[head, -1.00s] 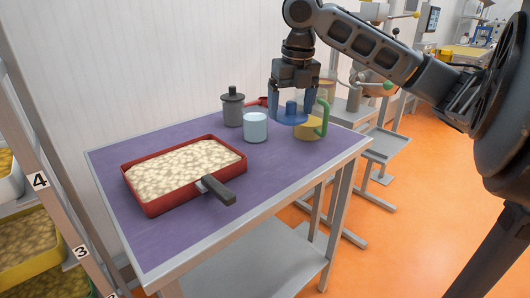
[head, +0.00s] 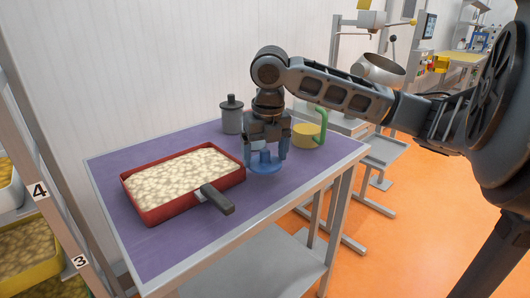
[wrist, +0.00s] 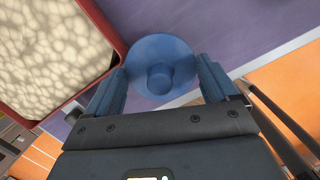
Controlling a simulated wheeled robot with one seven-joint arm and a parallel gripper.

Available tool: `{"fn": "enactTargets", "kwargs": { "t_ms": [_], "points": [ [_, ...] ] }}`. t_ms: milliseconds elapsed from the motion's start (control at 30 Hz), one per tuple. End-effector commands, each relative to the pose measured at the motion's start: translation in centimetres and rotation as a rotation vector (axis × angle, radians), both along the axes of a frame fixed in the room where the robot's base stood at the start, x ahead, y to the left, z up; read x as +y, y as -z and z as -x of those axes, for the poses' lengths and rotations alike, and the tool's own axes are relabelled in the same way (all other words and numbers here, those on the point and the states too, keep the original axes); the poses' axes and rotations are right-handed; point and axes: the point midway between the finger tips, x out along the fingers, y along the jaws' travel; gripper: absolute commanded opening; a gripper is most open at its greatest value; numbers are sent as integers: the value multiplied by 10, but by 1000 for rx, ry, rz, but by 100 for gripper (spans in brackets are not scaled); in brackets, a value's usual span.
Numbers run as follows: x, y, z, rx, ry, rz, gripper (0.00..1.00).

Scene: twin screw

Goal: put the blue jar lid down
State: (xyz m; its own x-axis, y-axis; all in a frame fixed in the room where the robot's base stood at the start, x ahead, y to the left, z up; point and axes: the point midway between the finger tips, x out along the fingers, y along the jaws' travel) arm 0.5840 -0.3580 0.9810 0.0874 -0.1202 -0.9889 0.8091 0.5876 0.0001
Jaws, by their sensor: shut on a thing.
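The blue jar lid (head: 267,166), a round disc with a raised knob, is low over the purple table top, right of the red pan. My gripper (head: 265,157) points down and is shut on the lid. In the wrist view the lid (wrist: 160,50) lies level between the two blue fingers, with its knob towards the camera. I cannot tell whether its underside touches the table. The pale blue jar seen earlier is hidden behind my gripper.
A red pan (head: 165,211) with pale contents and a dark handle (head: 217,200) lies close to the left of the lid. A grey lidded pot (head: 231,118) stands behind; a yellow jug (head: 304,138) with a green handle stands right. The purple table (head: 170,245) is bare in front.

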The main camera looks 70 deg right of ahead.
Motion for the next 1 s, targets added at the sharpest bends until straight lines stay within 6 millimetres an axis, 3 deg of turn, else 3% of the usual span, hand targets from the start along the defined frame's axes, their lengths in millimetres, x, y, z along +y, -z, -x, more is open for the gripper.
{"fn": "enactTargets", "kwargs": {
  "t_ms": [200,233,367,733,1000],
  "points": [
    [0,3,0,0,0,0,58],
    [0,3,0,0,0,0,88],
    [0,2,0,0,0,0,100],
    [0,-7,0,-2,0,2,100],
    [6,-58,4,-2,-2,5,100]
  ]
}}
